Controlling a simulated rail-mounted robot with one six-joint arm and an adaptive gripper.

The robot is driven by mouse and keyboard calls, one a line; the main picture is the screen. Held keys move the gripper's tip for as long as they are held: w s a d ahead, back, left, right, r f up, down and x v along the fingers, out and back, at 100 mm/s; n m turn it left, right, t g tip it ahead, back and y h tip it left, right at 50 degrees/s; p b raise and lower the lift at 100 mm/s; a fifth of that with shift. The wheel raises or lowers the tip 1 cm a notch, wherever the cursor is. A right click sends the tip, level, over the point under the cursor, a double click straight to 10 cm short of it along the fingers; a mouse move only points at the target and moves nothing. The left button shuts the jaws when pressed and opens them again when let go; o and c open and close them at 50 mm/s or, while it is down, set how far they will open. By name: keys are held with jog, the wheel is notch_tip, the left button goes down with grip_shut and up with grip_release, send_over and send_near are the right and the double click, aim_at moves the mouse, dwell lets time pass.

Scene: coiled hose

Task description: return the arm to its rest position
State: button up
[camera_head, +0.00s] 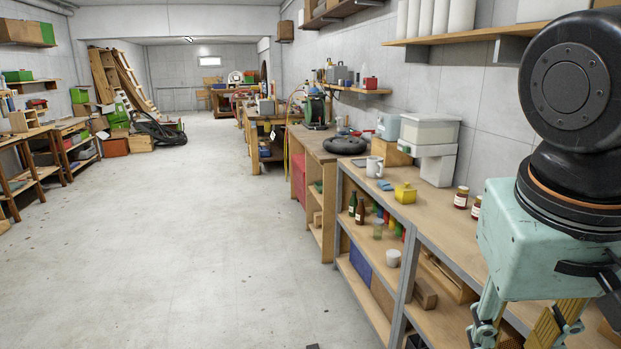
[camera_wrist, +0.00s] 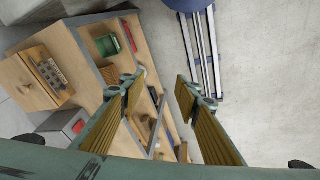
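My gripper shows in the wrist view (camera_wrist: 160,92), where its two yellow-padded fingers stand apart with nothing between them. In the head view my mint-green gripper body and black wrist joint fill the right edge, over the near end of the shelving. The fingers point down there and their tips are cut off by the lower edge. A dark ring-shaped coil (camera_head: 345,144) lies on the bench along the right wall, well away from my gripper. A thin yellow hose (camera_head: 286,140) hangs down at the bench end further back.
In the wrist view a wooden-topped unit (camera_wrist: 90,40) lies left of the fingers. The floor (camera_head: 190,230) in the middle is clear.

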jog(key=s+a+r+n+t+y, duration=0.1)
jog(key=s+a+n+y, duration=0.1)
jog(key=a, duration=0.5)
jog(key=shift+r+n+t, duration=0.25)
jog(key=shift+n+t, duration=0.15)
